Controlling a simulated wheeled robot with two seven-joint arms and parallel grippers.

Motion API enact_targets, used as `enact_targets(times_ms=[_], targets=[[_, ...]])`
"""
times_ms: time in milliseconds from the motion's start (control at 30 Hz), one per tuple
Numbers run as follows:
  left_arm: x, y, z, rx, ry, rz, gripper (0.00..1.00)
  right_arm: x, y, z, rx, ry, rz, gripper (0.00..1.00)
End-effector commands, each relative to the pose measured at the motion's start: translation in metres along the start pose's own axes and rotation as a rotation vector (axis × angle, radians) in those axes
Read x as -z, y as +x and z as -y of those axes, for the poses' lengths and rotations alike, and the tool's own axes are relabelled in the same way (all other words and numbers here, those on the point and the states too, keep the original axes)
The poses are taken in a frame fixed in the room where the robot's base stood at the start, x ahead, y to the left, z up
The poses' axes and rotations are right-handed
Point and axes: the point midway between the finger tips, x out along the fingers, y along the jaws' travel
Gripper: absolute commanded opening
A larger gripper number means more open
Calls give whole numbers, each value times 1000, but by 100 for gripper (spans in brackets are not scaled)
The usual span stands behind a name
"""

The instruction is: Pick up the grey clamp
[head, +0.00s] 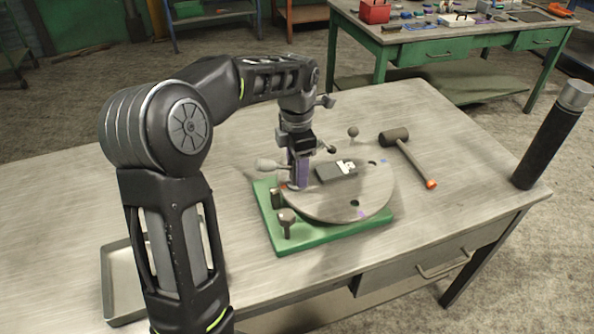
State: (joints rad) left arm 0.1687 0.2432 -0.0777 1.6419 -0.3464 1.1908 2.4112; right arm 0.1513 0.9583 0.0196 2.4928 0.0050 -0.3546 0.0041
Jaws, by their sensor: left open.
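My left gripper (298,182) points down at the left edge of a round grey disc (322,205) on a green base plate (337,237). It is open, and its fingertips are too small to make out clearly. A purple piece (301,170) shows at the fingers; I cannot tell whether it belongs to the gripper. A grey knobbed part (287,220) stands upright at the front left of the base. Another pale grey knob (266,164) sticks out left of the gripper. I cannot tell which of these is the grey clamp. My right gripper is not in view.
A dark block (336,173) with a white mark lies on the disc. A mallet (408,157) lies behind right of the base. A metal tray (117,284) is at the left, partly behind my arm.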

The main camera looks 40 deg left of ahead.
Motion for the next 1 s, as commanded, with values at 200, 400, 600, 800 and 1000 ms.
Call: enact_targets(times_ms=[200, 400, 600, 800, 1000], targets=[[0, 0, 0, 0, 0, 0, 53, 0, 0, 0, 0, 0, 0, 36], [0, 0, 0, 0, 0, 0, 53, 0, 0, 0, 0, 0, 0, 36], [0, 0, 0, 0, 0, 0, 49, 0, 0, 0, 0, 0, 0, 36], [0, 0, 0, 0, 0, 0, 33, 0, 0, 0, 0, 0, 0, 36], [0, 0, 0, 0, 0, 0, 17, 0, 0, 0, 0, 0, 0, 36]])
